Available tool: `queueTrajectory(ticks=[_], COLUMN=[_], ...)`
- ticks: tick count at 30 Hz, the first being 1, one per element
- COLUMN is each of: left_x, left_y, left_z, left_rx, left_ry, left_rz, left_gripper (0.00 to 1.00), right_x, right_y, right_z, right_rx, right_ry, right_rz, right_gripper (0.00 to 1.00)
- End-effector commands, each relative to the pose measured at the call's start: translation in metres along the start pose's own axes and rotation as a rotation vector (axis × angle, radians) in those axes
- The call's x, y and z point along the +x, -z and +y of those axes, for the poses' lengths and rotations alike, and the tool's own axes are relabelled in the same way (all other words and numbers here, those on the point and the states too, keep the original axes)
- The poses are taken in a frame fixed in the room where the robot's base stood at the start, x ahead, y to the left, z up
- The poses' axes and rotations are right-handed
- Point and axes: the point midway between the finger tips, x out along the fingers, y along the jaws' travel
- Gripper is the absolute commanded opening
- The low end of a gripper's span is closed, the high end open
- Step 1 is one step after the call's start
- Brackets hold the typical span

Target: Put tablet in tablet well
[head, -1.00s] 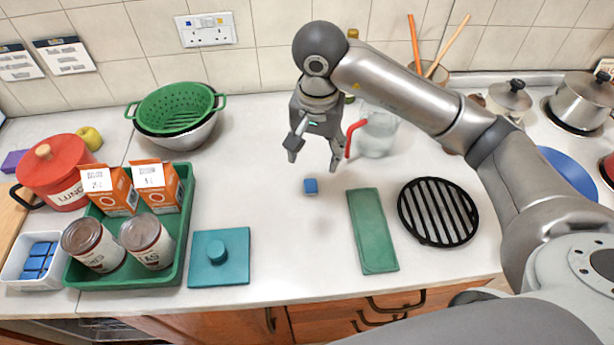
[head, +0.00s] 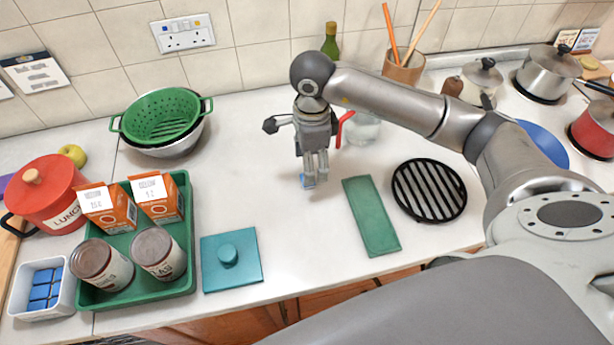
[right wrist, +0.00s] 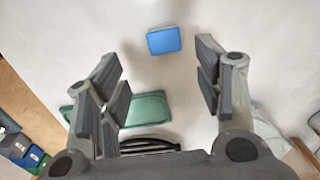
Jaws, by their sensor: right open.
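The tablet is a small blue block (head: 303,181) on the white worktop, mostly hidden behind my right gripper's fingers in the head view. My right gripper (head: 315,178) points down, with its fingertips close above the tablet. In the right wrist view the tablet (right wrist: 164,40) lies flat beyond the open, empty fingers (right wrist: 159,62), roughly in line with the gap between them. A white tub (head: 20,303) at the far left holds several similar blue blocks. I cannot tell whether it is the tablet well. My left gripper is not in view.
A green cloth (head: 371,216) and a black grate (head: 429,190) lie right of the tablet. A glass jug (head: 362,130) stands behind. A teal knobbed plate (head: 231,262) and a green tray (head: 186,280) of cartons and cans lie left. The worktop between is clear.

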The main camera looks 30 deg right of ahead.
Motion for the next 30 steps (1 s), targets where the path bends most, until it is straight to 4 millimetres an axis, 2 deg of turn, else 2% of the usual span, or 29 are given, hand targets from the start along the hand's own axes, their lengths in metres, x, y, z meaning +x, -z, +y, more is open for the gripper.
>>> queueTrajectory(ticks=[5,10,15,23,30], left_x=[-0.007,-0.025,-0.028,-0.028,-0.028], left_y=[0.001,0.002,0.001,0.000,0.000], left_z=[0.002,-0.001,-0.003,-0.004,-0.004], left_rx=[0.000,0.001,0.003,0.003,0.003], left_ry=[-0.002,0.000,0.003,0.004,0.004], left_rz=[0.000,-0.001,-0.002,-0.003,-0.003], left_gripper=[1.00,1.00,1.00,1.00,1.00], right_x=[0.011,0.033,0.055,0.059,0.059], right_y=[-0.001,-0.006,-0.005,-0.005,-0.005], right_z=[-0.001,-0.005,-0.006,-0.006,-0.007], right_rx=[-0.002,-0.002,-0.003,-0.004,-0.003], right_ry=[-0.002,-0.006,-0.001,0.000,0.001], right_rz=[0.000,0.001,0.000,0.000,0.000], right_gripper=[0.61,0.61,0.61,0.61,0.31])
